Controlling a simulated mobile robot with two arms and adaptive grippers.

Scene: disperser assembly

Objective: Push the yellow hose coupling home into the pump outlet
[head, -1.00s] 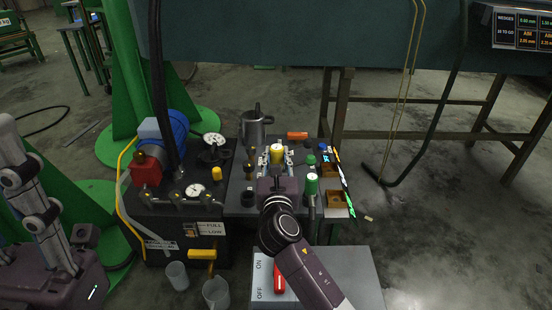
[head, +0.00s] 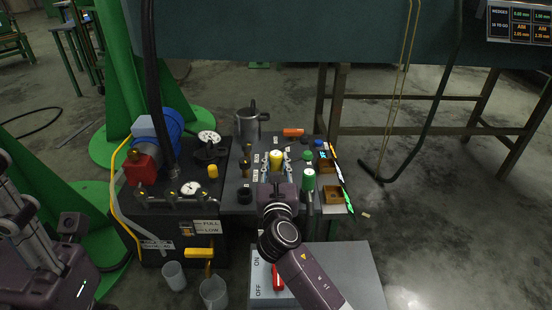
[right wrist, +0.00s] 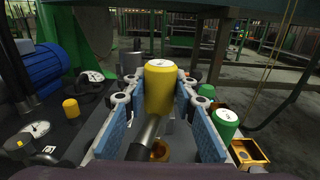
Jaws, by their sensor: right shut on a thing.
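The yellow hose coupling (head: 276,158) stands upright between the fingers of my right gripper (head: 277,165), over the dark bench plate. In the right wrist view the coupling (right wrist: 160,88) fills the gap between the blue finger pads, and the right gripper (right wrist: 162,105) is shut on it. A grey tube (right wrist: 145,132) runs from below it toward the camera. A brass ring-shaped fitting (right wrist: 160,152) shows nearer; I cannot tell whether it is the pump outlet. How deep the coupling sits is hidden. My left gripper (head: 30,215) is at the left edge, partly cut off, away from the bench.
A green-capped cylinder (head: 308,180) stands close right of my right gripper. A grey metal can (head: 249,122) is behind. Gauges, a small yellow cap (head: 213,171) and a blue motor (head: 172,128) are left. Brown boxes (head: 334,194) are at the right edge.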

